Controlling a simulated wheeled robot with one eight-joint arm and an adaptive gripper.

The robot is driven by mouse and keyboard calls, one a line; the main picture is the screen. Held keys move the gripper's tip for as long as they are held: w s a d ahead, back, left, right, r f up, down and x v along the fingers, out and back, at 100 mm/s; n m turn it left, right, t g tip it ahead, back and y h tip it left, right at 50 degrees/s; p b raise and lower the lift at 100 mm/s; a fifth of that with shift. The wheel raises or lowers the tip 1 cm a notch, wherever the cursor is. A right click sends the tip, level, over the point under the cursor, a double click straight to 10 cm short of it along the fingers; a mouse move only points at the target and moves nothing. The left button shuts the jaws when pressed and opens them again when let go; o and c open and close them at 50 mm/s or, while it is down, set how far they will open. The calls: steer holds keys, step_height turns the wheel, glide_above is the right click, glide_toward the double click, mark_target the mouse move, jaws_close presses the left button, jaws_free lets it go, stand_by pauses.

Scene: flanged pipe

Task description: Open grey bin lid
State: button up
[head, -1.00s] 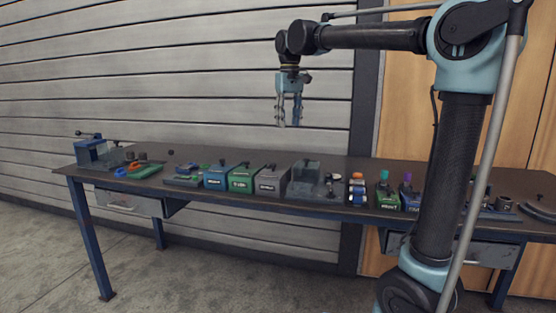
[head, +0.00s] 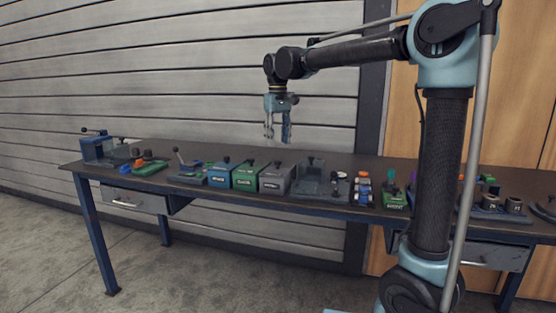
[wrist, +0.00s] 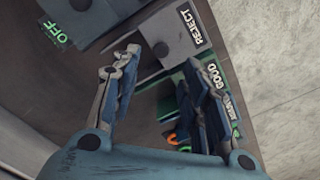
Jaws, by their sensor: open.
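The grey bin (head: 274,183) stands on the workbench with its lid shut and a dark knob (head: 277,164) on top. In the wrist view the grey bin (wrist: 178,28) has a REJECT label, and its dark knob (wrist: 160,49) shows between the finger lines. My gripper (head: 278,137) is open and empty, pointing down above the grey bin and apart from it. In the wrist view my gripper (wrist: 160,68) shows both fingers spread. The right finger hides part of the green bin (wrist: 170,105), labelled GOOD.
The green bin (head: 245,179) and a blue bin (head: 219,174) stand left of the grey bin. A grey fixture (head: 312,188) stands close on its right. Small coloured parts and more boxes lie farther along the workbench (head: 150,195).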

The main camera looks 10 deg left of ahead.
mark_target(278, 161)
step_height(278, 161, down, 8)
steer(key=shift+r, duration=0.1)
stand_by(0.4)
